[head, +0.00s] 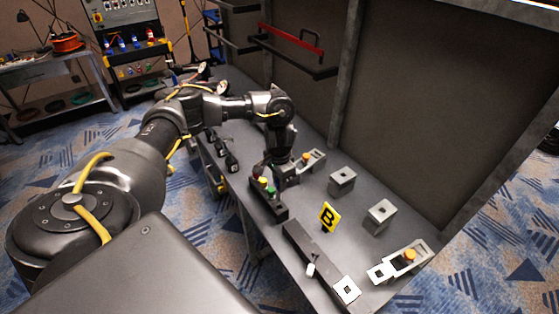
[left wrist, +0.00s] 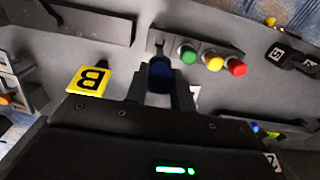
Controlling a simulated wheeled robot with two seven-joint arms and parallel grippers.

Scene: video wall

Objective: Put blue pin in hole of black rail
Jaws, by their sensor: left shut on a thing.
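My left gripper (left wrist: 160,88) is shut on the blue pin (left wrist: 160,74), which shows dark blue between the fingers in the left wrist view. The short black rail (left wrist: 172,40) carries a green, a yellow and a red round-topped piece in a row. A small dark mark, perhaps the hole, shows on its end beside the green piece, just beyond the pin. I cannot tell whether the pin touches the rail. In the head view my left gripper (head: 284,179) is beside the rail (head: 281,210), and the pin is hidden.
A yellow B sign (head: 329,216) stands close to the rail. A longer dark bar (head: 305,249) lies nearer the front edge. Grey blocks (head: 342,180) (head: 380,214) and fixtures with orange knobs (head: 402,263) stand to the right. A dark panel (head: 430,100) backs the table.

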